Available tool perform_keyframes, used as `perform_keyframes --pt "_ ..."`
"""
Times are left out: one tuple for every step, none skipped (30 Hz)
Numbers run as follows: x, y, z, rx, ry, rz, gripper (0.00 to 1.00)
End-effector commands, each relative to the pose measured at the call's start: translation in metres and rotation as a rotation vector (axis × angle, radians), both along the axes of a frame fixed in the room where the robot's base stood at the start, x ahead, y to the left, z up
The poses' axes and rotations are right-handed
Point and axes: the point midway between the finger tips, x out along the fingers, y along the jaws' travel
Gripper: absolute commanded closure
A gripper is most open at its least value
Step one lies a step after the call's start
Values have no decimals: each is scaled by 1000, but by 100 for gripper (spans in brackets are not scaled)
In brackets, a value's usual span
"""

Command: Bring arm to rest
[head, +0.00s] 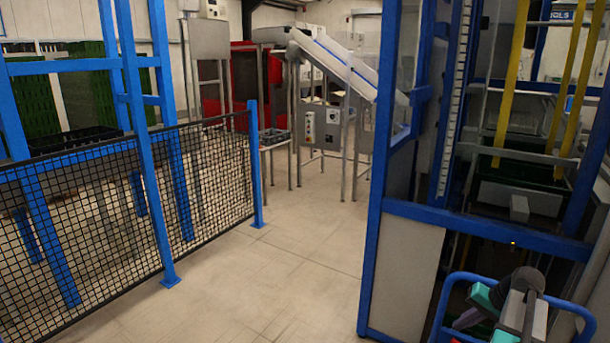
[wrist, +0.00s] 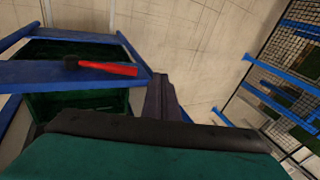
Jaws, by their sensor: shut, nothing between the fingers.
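My gripper (wrist: 162,80) shows in the wrist view as a dark pair of fingers, closed together with nothing between them. It points out over pale floor, just right of a blue ledge. In the head view, part of my arm is folded at the bottom right, and I cannot make out the fingertips there.
A hammer-like tool with a red handle (wrist: 108,69) lies on the blue ledge (wrist: 40,76), above a green crate (wrist: 80,101). A mesh fence (head: 130,200) stands left, a blue-framed machine (head: 375,190) right, and a conveyor (head: 345,65) at the back. Open floor (head: 290,250) lies between.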

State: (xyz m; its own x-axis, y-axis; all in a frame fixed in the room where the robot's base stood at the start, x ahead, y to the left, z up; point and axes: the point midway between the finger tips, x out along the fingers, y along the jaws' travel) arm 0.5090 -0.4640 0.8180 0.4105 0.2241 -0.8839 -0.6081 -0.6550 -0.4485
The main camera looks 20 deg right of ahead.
Motion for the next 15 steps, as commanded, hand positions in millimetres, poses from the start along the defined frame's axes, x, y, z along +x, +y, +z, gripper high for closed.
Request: perform_keyframes --pt "12 18 -12 16 11 32 100" --pt "17 28 -18 23 17 48 100" --pt "24 41 -27 34 25 69 100" --pt "29 51 -34 42 32 85 100" --pt "33 61 -40 50 39 100 100" --pt "38 75 -49 60 50 122 100" --pt "42 85 -56 68 57 137 100" --pt "45 96 -63 74 66 153 100" --pt "49 110 -72 83 78 175 100" --pt "51 120 -79 89 88 190 100" --pt "53 131 -86 96 98 206 100" --pt "55 145 -95 103 111 227 100" --pt "56 156 -102 108 121 243 100" --pt "57 166 -109 113 131 258 100" --pt "58 180 -118 119 145 279 100"
